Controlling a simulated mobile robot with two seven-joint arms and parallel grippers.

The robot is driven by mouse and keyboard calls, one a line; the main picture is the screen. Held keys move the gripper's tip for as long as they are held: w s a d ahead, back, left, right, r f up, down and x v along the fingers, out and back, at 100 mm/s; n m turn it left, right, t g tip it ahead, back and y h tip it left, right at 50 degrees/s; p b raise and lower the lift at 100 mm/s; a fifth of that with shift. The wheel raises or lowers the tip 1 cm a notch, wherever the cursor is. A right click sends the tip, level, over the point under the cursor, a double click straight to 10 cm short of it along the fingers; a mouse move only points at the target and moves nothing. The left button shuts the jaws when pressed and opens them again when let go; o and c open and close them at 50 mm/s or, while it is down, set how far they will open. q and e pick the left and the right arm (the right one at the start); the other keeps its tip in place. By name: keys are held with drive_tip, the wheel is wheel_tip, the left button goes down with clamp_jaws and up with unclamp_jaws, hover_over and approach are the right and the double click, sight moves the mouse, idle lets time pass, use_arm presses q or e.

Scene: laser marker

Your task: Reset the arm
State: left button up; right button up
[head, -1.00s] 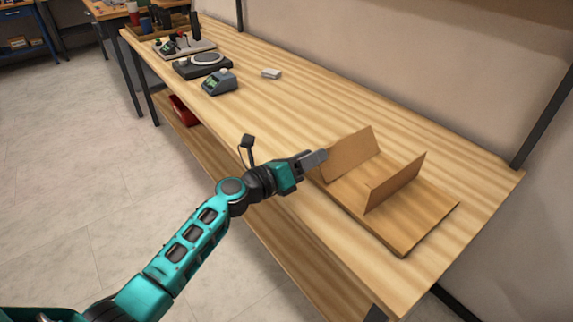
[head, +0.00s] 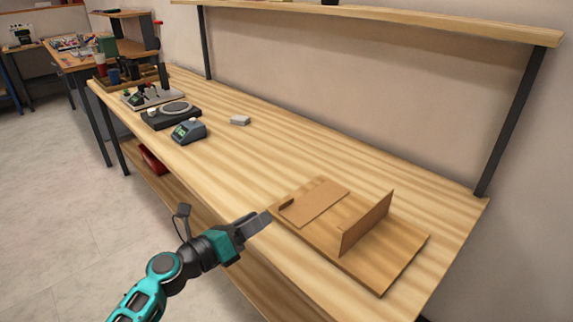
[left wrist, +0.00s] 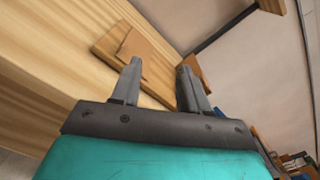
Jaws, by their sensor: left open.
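My left gripper (head: 256,222) is at the front edge of the workbench, just left of the wooden board in the head view. In the left wrist view its two fingers (left wrist: 157,80) are apart with nothing between them. The wooden board (head: 390,262) lies on the bench. One flap (head: 316,202) lies nearly flat on it, and a second flap (head: 366,224) stands upright. The board also shows beyond the fingers in the left wrist view (left wrist: 110,42). My right gripper is not in any view.
On the workbench (head: 300,152), a grey device with a display (head: 188,131), a dark round-topped device (head: 170,115) and a small white block (head: 240,120) stand further left. A shelf (head: 400,20) runs above on dark posts. The bench between block and board is clear.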

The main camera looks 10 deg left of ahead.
use_arm(q)
drive_tip(key=s+f+n+g+y+p, duration=0.1)
drive_tip(key=s+f+n+y, duration=0.2)
drive_tip(key=s+n, duration=0.4)
drive_tip(key=s+a+f+n+g+y, duration=0.1)
drive_tip(key=s+f+n, duration=0.5)
drive_tip(key=n, duration=0.9)
drive_tip(key=s+f+n+g+y+p, duration=0.1)
drive_tip(key=s+f+n+y, duration=0.3)
drive_tip(key=s+n, duration=0.4)
drive_tip(key=n, duration=0.3)
drive_tip(key=shift+a+f+n+g+y+p, duration=0.25)
drive_tip(key=shift+f+n+g+y+p, duration=0.05)
drive_tip(key=shift+f+g+p, duration=0.1)
